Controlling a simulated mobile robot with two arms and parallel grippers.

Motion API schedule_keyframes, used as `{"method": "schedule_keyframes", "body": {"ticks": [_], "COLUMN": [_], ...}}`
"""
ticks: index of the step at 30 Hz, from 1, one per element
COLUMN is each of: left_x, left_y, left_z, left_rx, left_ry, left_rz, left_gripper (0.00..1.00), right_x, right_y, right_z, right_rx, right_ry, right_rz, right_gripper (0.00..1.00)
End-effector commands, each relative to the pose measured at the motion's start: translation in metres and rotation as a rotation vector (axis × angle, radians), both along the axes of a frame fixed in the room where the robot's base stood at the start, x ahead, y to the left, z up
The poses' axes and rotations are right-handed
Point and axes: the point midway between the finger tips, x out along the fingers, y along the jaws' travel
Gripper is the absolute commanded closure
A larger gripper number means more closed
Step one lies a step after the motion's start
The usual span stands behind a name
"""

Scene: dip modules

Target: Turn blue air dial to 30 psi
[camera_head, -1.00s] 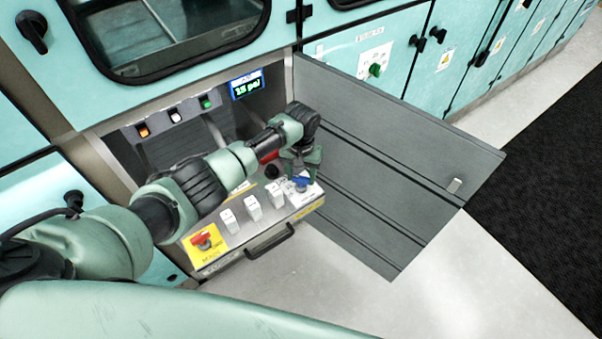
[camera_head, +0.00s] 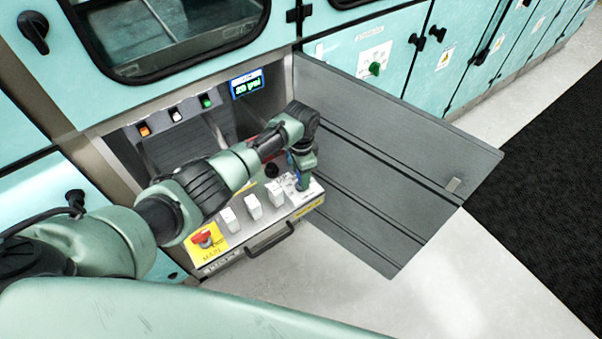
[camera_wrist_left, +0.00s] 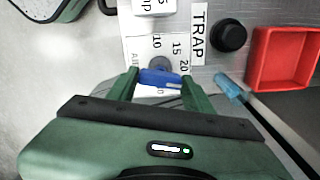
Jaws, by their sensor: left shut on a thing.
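The blue air dial (camera_wrist_left: 160,77) sits on a white scale plate in the left wrist view. The printed marks 10, 15 and 20 show around it; the others are hidden. My left gripper (camera_wrist_left: 162,84) is shut on the dial, one green finger on each side. In the head view my left gripper (camera_head: 302,182) reaches down onto the right end of the control panel and mostly covers the dial. The display (camera_head: 247,85) at the back of the bay reads 20 psi in green. My right gripper is not in view.
The panel carries a red main switch (camera_head: 205,238) on a yellow plate and several white blocks (camera_head: 253,206). A black knob (camera_wrist_left: 230,35) and a red tray (camera_wrist_left: 250,66) lie close to the gripper. The open grey door (camera_head: 390,165) stands to the right.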

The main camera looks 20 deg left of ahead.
Motion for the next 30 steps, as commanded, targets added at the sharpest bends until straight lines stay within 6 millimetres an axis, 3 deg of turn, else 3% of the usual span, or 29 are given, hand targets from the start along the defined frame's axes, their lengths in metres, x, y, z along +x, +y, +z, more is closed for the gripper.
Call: {"method": "schedule_keyframes", "body": {"ticks": [30], "left_x": [0.0], "left_y": [0.0], "left_z": [-0.001], "left_rx": [-0.001], "left_ry": [-0.001], "left_rz": [-0.963], "left_gripper": [0.9], "right_x": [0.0], "right_y": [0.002], "right_z": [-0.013], "right_rx": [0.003], "right_ry": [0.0], "right_rz": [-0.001], "right_gripper": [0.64]}}
